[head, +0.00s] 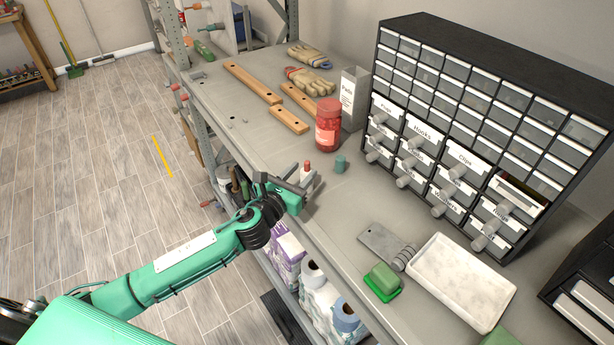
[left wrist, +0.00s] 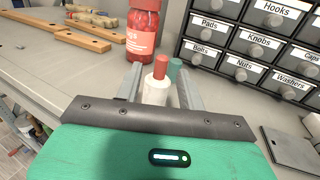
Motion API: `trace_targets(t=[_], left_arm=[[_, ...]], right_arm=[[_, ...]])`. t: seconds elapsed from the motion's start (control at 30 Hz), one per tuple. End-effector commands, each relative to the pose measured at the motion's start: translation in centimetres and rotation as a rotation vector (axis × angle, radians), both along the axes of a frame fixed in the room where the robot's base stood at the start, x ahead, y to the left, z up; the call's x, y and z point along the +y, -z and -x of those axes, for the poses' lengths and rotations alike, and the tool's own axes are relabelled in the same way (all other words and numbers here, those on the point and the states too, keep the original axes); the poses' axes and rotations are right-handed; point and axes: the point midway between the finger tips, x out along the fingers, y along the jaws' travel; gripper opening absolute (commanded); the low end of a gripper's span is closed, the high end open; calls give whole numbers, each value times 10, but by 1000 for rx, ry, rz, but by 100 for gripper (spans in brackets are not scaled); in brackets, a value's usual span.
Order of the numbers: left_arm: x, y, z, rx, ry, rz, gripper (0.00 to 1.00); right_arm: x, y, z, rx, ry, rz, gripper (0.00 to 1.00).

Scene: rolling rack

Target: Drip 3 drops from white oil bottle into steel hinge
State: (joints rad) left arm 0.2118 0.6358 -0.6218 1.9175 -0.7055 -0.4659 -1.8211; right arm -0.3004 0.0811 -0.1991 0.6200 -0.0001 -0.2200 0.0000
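The white oil bottle (head: 304,175) with a red tip stands upright near the front edge of the grey shelf; it also shows in the left wrist view (left wrist: 156,91). My left gripper (head: 298,177) is at the bottle, its two fingers on either side of it. In the left wrist view the fingers (left wrist: 160,88) are apart, with gaps beside the bottle. The gripper hides the bottle's lower part. The steel hinge (head: 381,241), a grey plate with a ribbed barrel, lies farther right on the shelf; part of its plate shows in the left wrist view (left wrist: 291,151). My right gripper is out of view.
A teal cap (head: 340,164) stands just beyond the bottle, with a red jar (head: 327,125) behind. A green block (head: 383,279) and white tray (head: 461,281) lie near the hinge. A drawer cabinet (head: 455,165) lines the back. Bare shelf lies between bottle and hinge.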

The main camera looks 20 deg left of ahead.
Motion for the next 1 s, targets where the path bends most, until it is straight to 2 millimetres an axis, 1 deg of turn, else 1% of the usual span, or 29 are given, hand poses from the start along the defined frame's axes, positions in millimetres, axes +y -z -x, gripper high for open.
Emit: trace_targets(t=[0.1,0.2,0.3,0.43,0.67,0.7,0.87,1.0], left_arm=[[-4,-8,-14,-1,-1,2,39],[-8,-10,-28,0,-1,3,39],[-10,-7,-39,-1,-1,2,39],[-12,-6,-47,-1,-1,1,39],[-12,-5,-47,-1,0,0,39],[-12,-5,-47,-1,0,0,31],[-12,-5,-47,-1,0,1,0],[-12,-5,-47,-1,0,1,0]], right_arm=[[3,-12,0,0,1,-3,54],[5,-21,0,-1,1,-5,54],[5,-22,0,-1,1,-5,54],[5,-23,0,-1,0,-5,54],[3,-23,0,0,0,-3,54],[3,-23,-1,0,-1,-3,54],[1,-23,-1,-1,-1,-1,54],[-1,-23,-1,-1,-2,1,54]])
